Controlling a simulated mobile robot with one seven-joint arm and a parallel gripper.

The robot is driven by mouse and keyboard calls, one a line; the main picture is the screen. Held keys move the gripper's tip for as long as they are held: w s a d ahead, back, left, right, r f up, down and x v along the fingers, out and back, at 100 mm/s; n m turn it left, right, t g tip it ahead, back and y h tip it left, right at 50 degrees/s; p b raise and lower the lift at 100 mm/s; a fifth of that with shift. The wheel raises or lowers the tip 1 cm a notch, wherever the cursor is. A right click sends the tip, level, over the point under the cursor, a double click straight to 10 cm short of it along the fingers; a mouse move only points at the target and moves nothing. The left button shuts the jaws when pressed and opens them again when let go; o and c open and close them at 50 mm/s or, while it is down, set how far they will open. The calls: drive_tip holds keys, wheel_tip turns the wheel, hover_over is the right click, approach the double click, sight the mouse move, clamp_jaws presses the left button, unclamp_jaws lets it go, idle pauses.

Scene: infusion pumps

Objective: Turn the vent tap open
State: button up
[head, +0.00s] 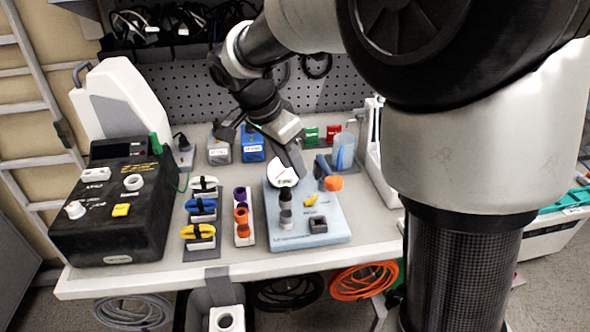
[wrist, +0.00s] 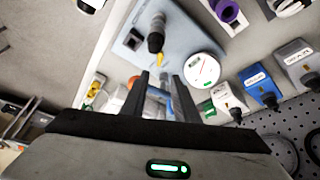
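A light blue board (head: 335,232) on the bench carries a small yellow lever (head: 310,200), an orange knob (head: 333,183) and a blue handle (head: 322,165). No readable label shows which is the vent tap. A round white gauge (head: 283,173) stands on the board; its dial also shows in the wrist view (wrist: 202,70). A black and grey upright fitting (head: 286,205) stands in front of it. My gripper (wrist: 160,76) is open and empty above the board's back part. In the wrist view the yellow lever (wrist: 161,58) shows beyond the fingertips, apart from them; the fingers partly hide the blue handle.
A black console (head: 115,215) stands at the left. Racks with coloured clips (head: 201,208) and a purple-and-orange fitting rack (head: 242,225) stand left of the board. Grey and blue boxes (head: 252,145) stand behind.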

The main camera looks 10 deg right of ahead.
sight(310, 198)
drive_tip(key=b+x, duration=0.1)
drive_tip(key=x, duration=1.2)
drive_tip(key=shift+f, duration=0.1)
